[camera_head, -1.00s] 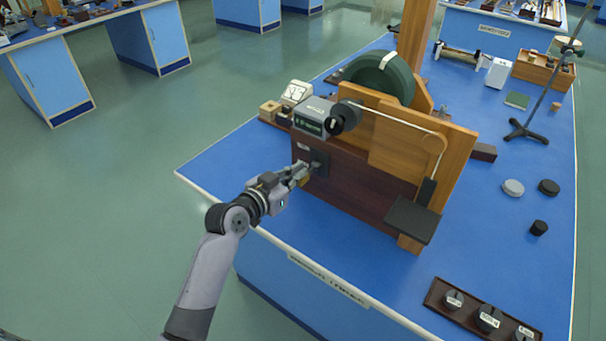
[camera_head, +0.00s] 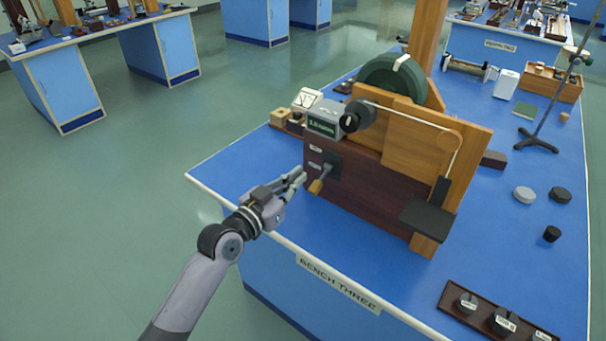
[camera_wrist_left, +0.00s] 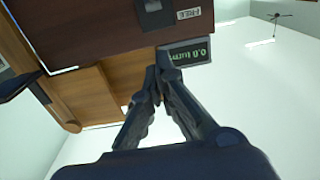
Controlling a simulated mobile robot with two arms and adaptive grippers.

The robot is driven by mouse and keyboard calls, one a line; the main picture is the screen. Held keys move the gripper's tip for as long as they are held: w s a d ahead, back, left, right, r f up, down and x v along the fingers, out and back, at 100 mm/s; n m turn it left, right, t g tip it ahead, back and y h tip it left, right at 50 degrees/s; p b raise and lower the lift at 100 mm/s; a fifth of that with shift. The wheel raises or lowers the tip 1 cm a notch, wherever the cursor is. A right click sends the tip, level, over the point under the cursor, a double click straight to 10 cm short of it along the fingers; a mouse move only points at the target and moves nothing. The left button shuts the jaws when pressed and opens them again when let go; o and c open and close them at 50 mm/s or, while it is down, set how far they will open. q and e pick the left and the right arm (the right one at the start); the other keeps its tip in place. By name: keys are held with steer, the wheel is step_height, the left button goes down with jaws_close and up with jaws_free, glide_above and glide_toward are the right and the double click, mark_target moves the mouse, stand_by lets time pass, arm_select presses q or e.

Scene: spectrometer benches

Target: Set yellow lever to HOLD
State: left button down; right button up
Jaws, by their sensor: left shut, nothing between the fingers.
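The yellow lever (camera_head: 317,186) sticks out from a dark plate (camera_head: 331,165) on the front of the dark red-brown apparatus box (camera_head: 365,195). Its handle slants down and toward the left. Two small labels stand left of the plate, too small to read in the head view. My left gripper (camera_head: 300,177) is shut and empty, just left of the lever and apart from it. In the left wrist view its fingertips (camera_wrist_left: 158,72) meet in front of the display (camera_wrist_left: 187,52), which appears to read 0.0 turns. A label there reads FREE (camera_wrist_left: 188,14). My right gripper is not in view.
The box carries a display unit (camera_head: 326,119), a dark green wheel (camera_head: 393,82) and wooden boards. A black shelf (camera_head: 428,219) juts out at its right. Weights in a rack (camera_head: 488,314) sit at the front right. The blue bench top (camera_head: 240,172) is clear left of the box.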

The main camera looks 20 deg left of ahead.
arm_select(q)
steer(key=s+a+f+b, duration=0.1)
steer(key=s+a+f, duration=0.1)
steer(key=s, duration=0.4)
steer(key=shift+s+a, duration=0.15)
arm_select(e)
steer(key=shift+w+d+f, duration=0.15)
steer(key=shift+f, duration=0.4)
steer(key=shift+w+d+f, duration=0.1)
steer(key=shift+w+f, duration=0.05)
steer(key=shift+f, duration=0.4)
